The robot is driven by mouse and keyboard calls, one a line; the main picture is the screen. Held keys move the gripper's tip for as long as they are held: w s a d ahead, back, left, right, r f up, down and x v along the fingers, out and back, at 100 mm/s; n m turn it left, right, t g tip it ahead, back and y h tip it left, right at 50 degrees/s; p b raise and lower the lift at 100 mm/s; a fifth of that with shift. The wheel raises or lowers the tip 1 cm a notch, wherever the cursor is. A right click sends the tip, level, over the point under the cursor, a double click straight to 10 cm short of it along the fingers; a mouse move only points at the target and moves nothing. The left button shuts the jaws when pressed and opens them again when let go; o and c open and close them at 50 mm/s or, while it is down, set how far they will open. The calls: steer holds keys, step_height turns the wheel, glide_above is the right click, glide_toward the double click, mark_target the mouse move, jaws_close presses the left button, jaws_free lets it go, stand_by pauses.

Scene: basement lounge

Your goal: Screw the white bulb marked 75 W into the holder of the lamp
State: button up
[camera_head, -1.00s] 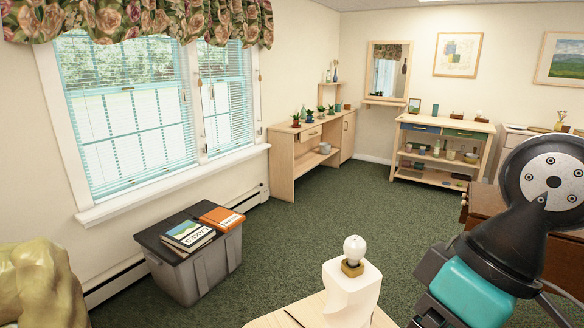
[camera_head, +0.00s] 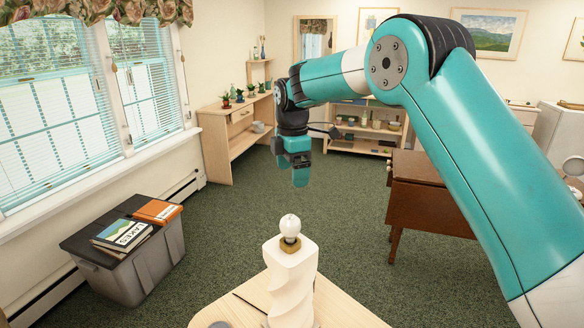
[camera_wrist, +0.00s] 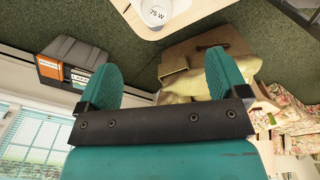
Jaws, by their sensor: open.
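The white bulb (camera_head: 290,226) stands upright at the brass-coloured holder (camera_head: 290,244) on top of the white twisted lamp (camera_head: 291,285). I cannot tell how far it is screwed in. The lamp stands on a light wooden table (camera_head: 225,308). In the wrist view the bulb (camera_wrist: 157,12) shows at the top edge with "75 W" on it. My gripper (camera_head: 301,178) points down in the air, above the bulb's height and apart from it. In the wrist view my gripper (camera_wrist: 160,82) has its two teal fingers wide apart, with nothing between them.
A grey bin (camera_head: 150,262) with books (camera_head: 122,235) on it stands at the left by the window. A brown wooden cabinet (camera_head: 425,190) is at the right. A tan armchair (camera_wrist: 200,65) shows in the wrist view. Green carpet lies open behind the table.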

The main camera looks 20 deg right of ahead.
mark_target(292, 226)
steer(key=f+p, duration=0.1)
steer(key=f, duration=0.5)
steer(key=f+p, duration=0.2)
steer(key=f, duration=0.3)
steer(key=f+p, duration=0.1)
steer(key=f, duration=0.5)
steer(key=shift+w+f, duration=0.3)
steer(key=shift+f, duration=0.05)
steer(key=c, duration=0.9)
